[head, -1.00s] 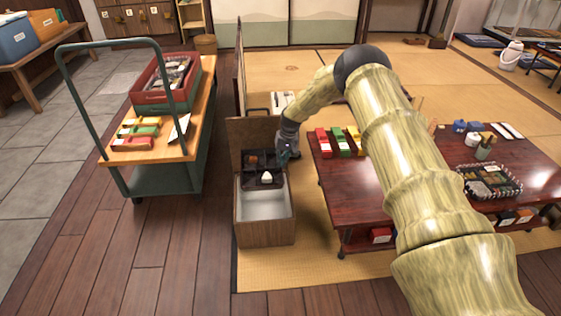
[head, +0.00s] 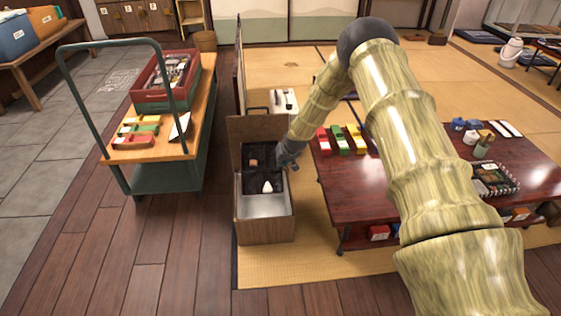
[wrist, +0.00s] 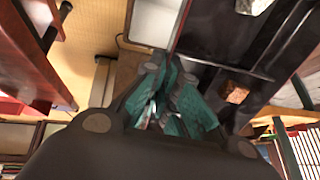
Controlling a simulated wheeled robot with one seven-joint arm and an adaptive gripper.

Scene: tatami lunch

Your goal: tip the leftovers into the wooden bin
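The wooden bin (head: 265,231) stands open on the floor, its pale inside showing at the front. A black compartmented lunch box (head: 279,183) is over the bin, tilted with its open side toward the head camera. A white leftover (head: 267,187) and a brown leftover (head: 253,162) are still within its outline. In the wrist view, the white piece (wrist: 252,5) and brown piece (wrist: 235,93) lie in separate compartments. My gripper (head: 287,163) is at the box's right side; its teal fingers (wrist: 172,90) are closed on the box wall.
A low red-brown table (head: 350,188) with colored boxes (head: 341,142) stands close on the right. A green cart (head: 165,178) with a red crate (head: 150,95) stands on the left. Wooden floor between cart and bin is clear.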

